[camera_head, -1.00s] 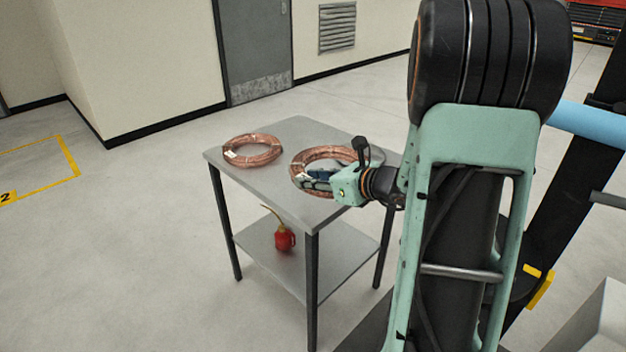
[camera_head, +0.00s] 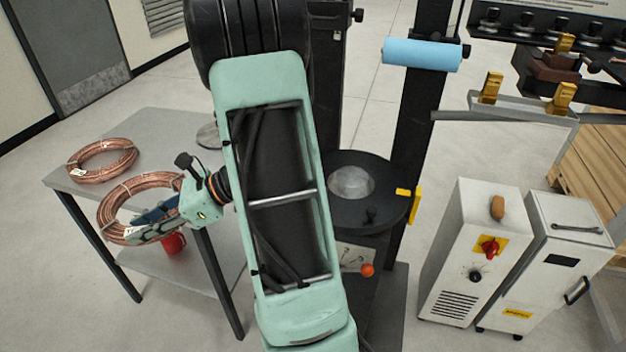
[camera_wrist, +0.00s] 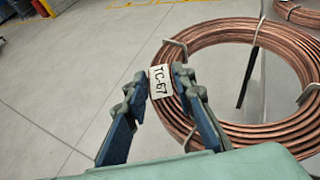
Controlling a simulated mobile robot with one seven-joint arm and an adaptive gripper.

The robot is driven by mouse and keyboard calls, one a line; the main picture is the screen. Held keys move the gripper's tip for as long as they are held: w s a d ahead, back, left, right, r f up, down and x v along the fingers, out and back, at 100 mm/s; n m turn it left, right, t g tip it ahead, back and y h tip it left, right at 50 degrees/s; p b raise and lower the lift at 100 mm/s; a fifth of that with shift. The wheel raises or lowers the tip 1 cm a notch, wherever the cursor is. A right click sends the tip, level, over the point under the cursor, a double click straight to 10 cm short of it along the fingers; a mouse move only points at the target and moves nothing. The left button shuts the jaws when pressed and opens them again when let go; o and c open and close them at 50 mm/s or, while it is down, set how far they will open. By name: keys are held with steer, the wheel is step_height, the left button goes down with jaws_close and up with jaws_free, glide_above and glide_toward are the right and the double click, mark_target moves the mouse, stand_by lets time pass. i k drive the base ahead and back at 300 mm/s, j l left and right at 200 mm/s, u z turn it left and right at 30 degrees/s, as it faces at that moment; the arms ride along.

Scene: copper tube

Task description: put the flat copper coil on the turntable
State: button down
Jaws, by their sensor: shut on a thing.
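My gripper (camera_head: 140,228) is shut on the near side of a copper coil (camera_head: 117,192), which is wound as a flat ring. In the wrist view my fingers (camera_wrist: 160,84) close around a white tag reading TC-67 (camera_wrist: 160,82) on the coil (camera_wrist: 220,38). The coil overlaps the front edge of the grey table (camera_head: 180,125) in the head view; floor shows beside it in the wrist view. The turntable (camera_head: 388,178), a round black disc with a shiny grey centre, stands right of my arm, apart from the coil.
A second copper coil (camera_head: 102,143) lies on the table's left part. A red oil can (camera_head: 173,243) is on the lower shelf, partly hidden. A black post with a blue roller (camera_head: 422,54) rises behind the turntable. White cabinets (camera_head: 462,250) stand at the right.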

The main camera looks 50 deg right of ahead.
mark_target(351, 182)
steer(key=i+j, duration=0.45)
steer(key=i, duration=0.15)
steer(key=i+j+z, duration=0.25)
steer(key=z, duration=1.95)
